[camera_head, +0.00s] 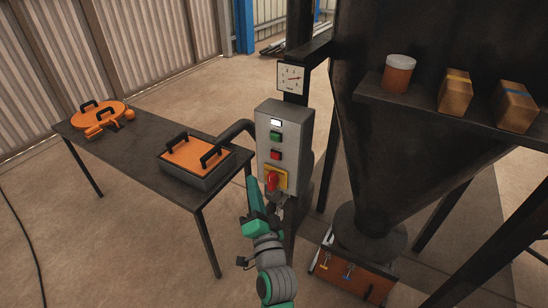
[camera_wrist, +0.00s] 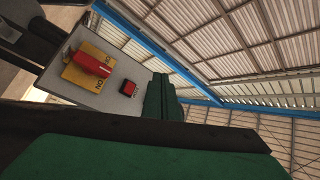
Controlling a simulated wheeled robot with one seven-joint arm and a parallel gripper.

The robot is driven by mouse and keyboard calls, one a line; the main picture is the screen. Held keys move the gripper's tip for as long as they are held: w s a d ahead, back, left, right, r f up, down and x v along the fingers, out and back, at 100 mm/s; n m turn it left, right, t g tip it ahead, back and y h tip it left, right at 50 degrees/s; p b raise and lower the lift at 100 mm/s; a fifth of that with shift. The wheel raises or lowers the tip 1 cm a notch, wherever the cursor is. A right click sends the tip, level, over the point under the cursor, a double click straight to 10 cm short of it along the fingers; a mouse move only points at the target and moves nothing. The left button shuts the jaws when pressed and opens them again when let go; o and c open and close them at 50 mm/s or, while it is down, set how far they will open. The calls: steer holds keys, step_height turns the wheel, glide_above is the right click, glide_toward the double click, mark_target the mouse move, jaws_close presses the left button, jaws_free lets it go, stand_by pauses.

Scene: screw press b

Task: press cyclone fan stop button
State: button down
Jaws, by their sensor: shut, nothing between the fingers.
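The grey control box (camera_head: 285,140) stands on a post beside the dark hopper. On its face, top to bottom, are a white lamp (camera_head: 276,123), a green button (camera_head: 275,136), a red button (camera_head: 275,155) and a red rotary switch (camera_head: 271,180) on a yellow plate. My gripper (camera_head: 252,183) has green fingers. It is shut and empty, low and left of the red button, by the box's lower part. In the wrist view the red button (camera_wrist: 128,88) shows just left of my fingertips (camera_wrist: 160,98); I cannot tell whether they touch the box. Its label is unreadable.
A dark table (camera_head: 140,150) at left holds an orange-lidded box (camera_head: 198,155) and a round orange lid (camera_head: 98,115). A shelf (camera_head: 430,105) with a jar and two blocks juts out at right. An orange bin (camera_head: 350,272) sits under the hopper. A gauge (camera_head: 291,78) hangs above the box.

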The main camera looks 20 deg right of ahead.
steer(key=w+d, duration=0.5)
steer(key=d, duration=0.2)
steer(key=shift+w, duration=0.2)
stand_by(0.4)
steer(key=shift+w, duration=0.1)
stand_by(1.9)
steer(key=shift+w+d, duration=0.15)
steer(key=shift+d, duration=0.15)
steer(key=shift+w+d, duration=0.3)
steer(key=shift+d, duration=0.05)
stand_by(0.9)
steer(key=shift+s, duration=0.1)
steer(key=shift+s+a, duration=0.45)
steer(key=shift+a, duration=0.25)
steer(key=shift+s+a, duration=0.8)
steer(key=shift+a, duration=0.2)
steer(key=shift+s+a, duration=0.75)
steer(key=shift+a, duration=0.2)
